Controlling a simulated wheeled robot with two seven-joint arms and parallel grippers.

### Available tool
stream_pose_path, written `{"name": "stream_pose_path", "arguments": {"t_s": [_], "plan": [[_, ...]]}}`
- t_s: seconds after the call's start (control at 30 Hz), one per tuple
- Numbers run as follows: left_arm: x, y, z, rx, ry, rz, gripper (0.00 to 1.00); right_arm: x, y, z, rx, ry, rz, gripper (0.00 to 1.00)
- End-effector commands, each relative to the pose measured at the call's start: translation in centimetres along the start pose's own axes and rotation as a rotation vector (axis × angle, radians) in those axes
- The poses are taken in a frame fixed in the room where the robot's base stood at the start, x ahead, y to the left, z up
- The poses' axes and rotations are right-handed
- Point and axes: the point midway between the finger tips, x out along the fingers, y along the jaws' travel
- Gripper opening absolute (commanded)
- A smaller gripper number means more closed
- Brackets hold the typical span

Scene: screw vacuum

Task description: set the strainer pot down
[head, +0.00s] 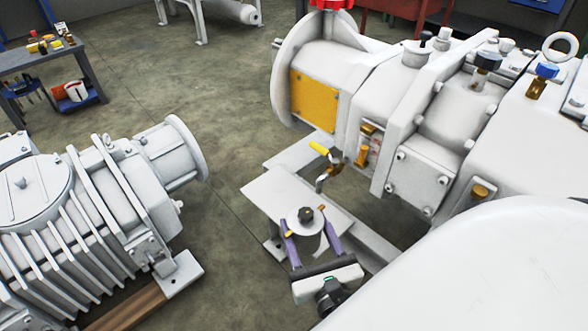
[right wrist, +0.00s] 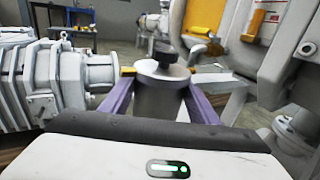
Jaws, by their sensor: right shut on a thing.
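The strainer pot (head: 304,222) is a small light-grey cylinder with a dark knob on its lid. It also shows upright in the right wrist view (right wrist: 160,95). My right gripper (head: 307,228) has its two purple fingers on either side of the pot, shut on it, as the right wrist view (right wrist: 160,84) also shows. In the head view the pot appears over the flat light-grey plate (head: 268,194) beside the large pump. I cannot tell whether its base touches anything, because the base is hidden. My left gripper is not in view.
The large grey pump (head: 340,62) stands close behind and right, with a yellow-handled valve (head: 322,152) sticking out near the pot. A finned grey machine (head: 75,225) stands to the left. A tool bench (head: 45,60) is at the far left. Concrete floor between is clear.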

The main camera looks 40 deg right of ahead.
Motion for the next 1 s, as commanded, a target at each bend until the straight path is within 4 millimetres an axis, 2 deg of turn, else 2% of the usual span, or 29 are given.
{"name": "stream_pose_path", "arguments": {"t_s": [0.07,0.17,0.5,0.7,0.9,1.0], "plan": [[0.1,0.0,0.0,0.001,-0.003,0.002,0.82,0.6,-0.1,-0.1,0.000,-0.009,-0.004,0.18],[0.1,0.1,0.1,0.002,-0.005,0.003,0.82,2.5,-0.1,0.0,0.004,-0.012,-0.004,0.18],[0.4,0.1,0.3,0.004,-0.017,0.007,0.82,11.5,-0.1,0.1,0.003,-0.012,-0.003,0.18],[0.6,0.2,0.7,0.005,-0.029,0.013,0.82,15.9,-0.1,0.0,0.002,-0.010,-0.003,0.18],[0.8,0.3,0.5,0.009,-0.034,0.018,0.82,17.8,-0.1,-0.1,0.002,-0.007,-0.001,0.18],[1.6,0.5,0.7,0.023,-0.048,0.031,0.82,17.8,-0.1,-1.5,0.000,-0.005,-0.001,0.18]]}}
